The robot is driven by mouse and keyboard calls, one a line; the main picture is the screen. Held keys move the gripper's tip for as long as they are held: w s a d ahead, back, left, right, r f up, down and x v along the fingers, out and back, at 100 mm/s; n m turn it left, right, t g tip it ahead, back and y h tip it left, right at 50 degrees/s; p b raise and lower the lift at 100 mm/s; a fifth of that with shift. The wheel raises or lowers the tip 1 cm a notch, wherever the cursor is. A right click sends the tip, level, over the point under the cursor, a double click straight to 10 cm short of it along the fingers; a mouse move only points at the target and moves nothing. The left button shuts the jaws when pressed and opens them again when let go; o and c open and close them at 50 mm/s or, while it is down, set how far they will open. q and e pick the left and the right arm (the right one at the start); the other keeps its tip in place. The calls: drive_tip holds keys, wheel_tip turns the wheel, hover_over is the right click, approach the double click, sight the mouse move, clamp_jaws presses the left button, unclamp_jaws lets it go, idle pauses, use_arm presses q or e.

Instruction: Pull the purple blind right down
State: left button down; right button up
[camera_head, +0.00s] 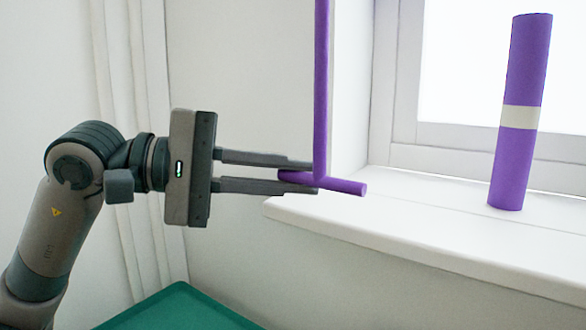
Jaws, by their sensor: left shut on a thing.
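A purple vertical rod (321,90) comes down from the top edge of the head view and ends in a short purple crossbar (345,186). My left gripper (316,178) comes in from the left and is shut on the crossbar, near the foot of the rod. The crossbar's right end sticks out past the fingertips, in front of the window sill's left end. The purple blind's own cloth does not show in this view; the rod's upper end is out of frame. My right gripper is not in view.
A purple cylinder (518,160) with a pale band stands, slightly tilted in the picture, on the white window sill (420,215). The window frame (480,140) is behind it. A green surface (180,308) lies below. White pipes run down the wall behind my left arm.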

use_arm(q)
drive_tip(key=shift+f, duration=0.3)
drive_tip(key=c, duration=1.8)
unclamp_jaws()
drive_tip(key=shift+o, duration=0.2)
drive_tip(key=p+v, duration=0.1)
drive_tip(key=v, duration=1.1)
